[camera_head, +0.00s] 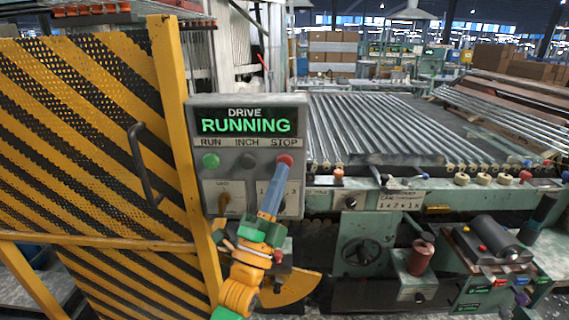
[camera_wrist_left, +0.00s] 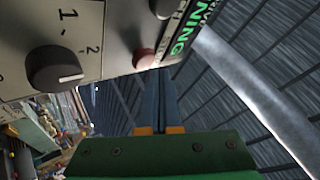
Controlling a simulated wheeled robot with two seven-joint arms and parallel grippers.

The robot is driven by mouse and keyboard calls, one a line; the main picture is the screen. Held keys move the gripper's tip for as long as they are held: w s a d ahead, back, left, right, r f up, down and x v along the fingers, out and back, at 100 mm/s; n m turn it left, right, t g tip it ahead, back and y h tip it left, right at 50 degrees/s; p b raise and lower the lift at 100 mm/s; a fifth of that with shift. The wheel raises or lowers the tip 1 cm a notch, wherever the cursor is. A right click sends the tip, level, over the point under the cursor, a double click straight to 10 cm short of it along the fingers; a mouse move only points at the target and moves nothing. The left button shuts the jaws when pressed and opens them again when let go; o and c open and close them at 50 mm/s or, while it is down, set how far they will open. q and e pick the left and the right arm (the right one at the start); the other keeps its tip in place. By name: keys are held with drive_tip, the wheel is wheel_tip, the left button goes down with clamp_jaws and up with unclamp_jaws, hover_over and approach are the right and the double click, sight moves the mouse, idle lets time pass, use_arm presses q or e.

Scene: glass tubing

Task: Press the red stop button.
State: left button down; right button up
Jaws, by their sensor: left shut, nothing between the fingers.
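The red stop button (camera_head: 285,159) is at the right end of the button row on a grey control panel (camera_head: 235,180), under the word STOP. In the left wrist view, the red button (camera_wrist_left: 144,58) shows just left of the fingertips (camera_wrist_left: 160,74). I cannot tell whether they touch. My right gripper is not in view.
A green RUN button (camera_head: 211,160) and a dark INCH button (camera_head: 247,160) share the row. A black selector knob (camera_wrist_left: 55,69) sits below on the panel. A yellow-black striped guard (camera_head: 90,150) stands left. A roller bed with tubes (camera_head: 380,120) lies right.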

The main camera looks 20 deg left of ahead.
use_arm(q)
drive_tip(key=shift+w+a, duration=0.15)
drive_tip(key=shift+w, duration=0.25)
drive_tip(key=shift+w+a+b, duration=0.1)
drive_tip(key=shift+w+b, duration=0.35)
drive_tip(key=shift+b, duration=0.05)
idle(0.7)
idle(0.3)
drive_tip(key=shift+s+d+p, duration=0.2)
drive_tip(key=shift+s+p, duration=0.3)
drive_tip(key=shift+s, duration=0.35)
drive_tip(key=s+p, duration=0.1)
drive_tip(key=s, duration=0.1)
drive_tip(key=s+d+p, duration=0.1)
drive_tip(key=s, duration=0.1)
drive_tip(key=shift+s+d, duration=0.2)
drive_tip(key=shift+s, duration=0.2)
